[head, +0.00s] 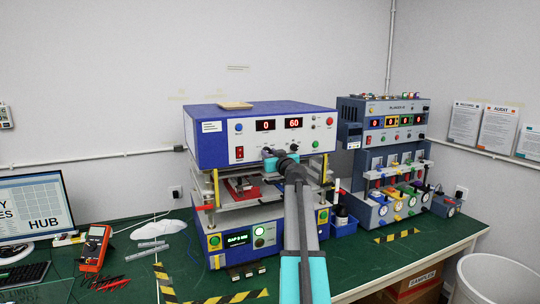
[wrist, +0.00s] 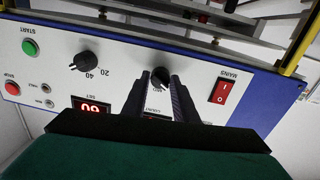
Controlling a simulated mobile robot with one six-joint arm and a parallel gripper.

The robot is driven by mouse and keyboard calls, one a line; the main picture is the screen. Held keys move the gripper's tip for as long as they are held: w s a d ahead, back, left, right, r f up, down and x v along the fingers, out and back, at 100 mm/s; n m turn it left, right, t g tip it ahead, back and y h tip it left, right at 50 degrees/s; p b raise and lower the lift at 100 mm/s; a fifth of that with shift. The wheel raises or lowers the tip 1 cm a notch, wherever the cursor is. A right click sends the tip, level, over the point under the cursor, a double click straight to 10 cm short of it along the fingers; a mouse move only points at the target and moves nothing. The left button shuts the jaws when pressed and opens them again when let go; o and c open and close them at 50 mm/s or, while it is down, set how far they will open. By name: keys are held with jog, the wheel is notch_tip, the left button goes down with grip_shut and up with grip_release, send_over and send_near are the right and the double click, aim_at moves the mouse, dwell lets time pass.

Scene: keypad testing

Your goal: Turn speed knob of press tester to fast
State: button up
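The press tester (head: 205,150) is a blue and white box unit on the bench, with red displays reading 0 and 60. A black knob (wrist: 161,76), apparently the speed knob, is on its white front panel, with a small label that looks like "MID". My gripper (wrist: 159,84) points at the panel, its two dark fingers apart on either side of this knob. Whether they touch it cannot be told. In the head view my gripper (head: 270,155) is in front of the panel, partly hiding the knob. The knob's pointer direction is unclear.
In the upside-down wrist view, a second knob (wrist: 84,60) with numbers 20 and 40 and a green START button (wrist: 30,47) lie left; the red MAINS switch (wrist: 219,92) lies right. Metal plates are below the panel. Another tester (head: 385,125) stands right of the press.

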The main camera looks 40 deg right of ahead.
jog(key=shift+f+m+b, duration=0.1)
jog(key=shift+m+b, duration=0.3)
jog(key=shift+m, duration=0.1)
jog(key=m, duration=1.1)
jog(key=m+y, duration=0.1)
jog(key=m, duration=0.4)
jog(key=shift+a+r, duration=0.1)
jog(key=shift+r, duration=0.25)
jog(key=m+p, duration=0.2)
jog(key=m, duration=0.4)
jog(key=shift+y, duration=0.3)
jog(key=o, duration=1)
jog(key=shift+o, duration=0.2)
jog(key=shift+f, duration=0.1)
